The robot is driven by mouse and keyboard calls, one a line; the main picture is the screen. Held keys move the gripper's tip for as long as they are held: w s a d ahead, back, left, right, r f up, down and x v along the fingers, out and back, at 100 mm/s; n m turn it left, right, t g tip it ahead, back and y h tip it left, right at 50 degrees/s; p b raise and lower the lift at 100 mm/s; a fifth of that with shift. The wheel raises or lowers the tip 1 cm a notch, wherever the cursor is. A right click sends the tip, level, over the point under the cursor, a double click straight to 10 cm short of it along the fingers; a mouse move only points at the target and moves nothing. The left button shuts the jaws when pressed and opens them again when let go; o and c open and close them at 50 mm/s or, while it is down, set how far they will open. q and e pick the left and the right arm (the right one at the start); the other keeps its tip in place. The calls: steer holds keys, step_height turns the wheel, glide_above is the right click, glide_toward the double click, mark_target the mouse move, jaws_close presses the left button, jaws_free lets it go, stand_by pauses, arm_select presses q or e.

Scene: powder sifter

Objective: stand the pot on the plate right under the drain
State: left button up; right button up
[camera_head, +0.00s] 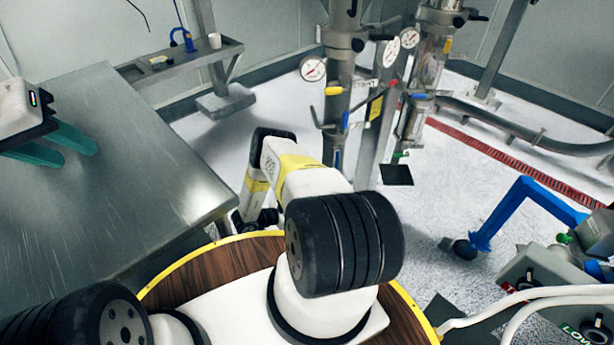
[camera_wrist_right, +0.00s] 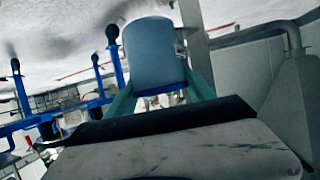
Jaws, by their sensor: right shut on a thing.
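The pot (camera_wrist_right: 155,52) is a blue-grey cylinder in the right wrist view. My right gripper (camera_wrist_right: 160,88) is shut on it, with one teal finger on each side. In the head view my right arm reaches forward and hides its gripper and the pot. A small black square plate (camera_head: 397,174) shows in the head view, low beside the steel columns. A vertical steel column with a green handle (camera_head: 401,155) stands just above it; I cannot tell the drain's outlet clearly. My left gripper (camera_head: 66,147) is open and empty over the steel table.
The steel table (camera_head: 120,150) fills the left. A blue-legged stand (camera_head: 520,205) is at the right. A low steel pipe (camera_head: 490,122) runs right from the columns. Pale floor (camera_head: 440,205) lies clear between the columns and the blue-legged stand.

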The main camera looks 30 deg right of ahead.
steer(key=d, duration=0.2)
steer(key=w+d, duration=0.1)
steer(key=d, duration=0.4)
steer(key=shift+w+d, duration=0.15)
steer(key=shift+d, duration=0.25)
steer(key=d, duration=0.5)
steer(key=shift+w, duration=0.15)
steer(key=shift+f, duration=0.3)
steer(key=shift+f, duration=0.15)
steer(key=o, duration=1.5)
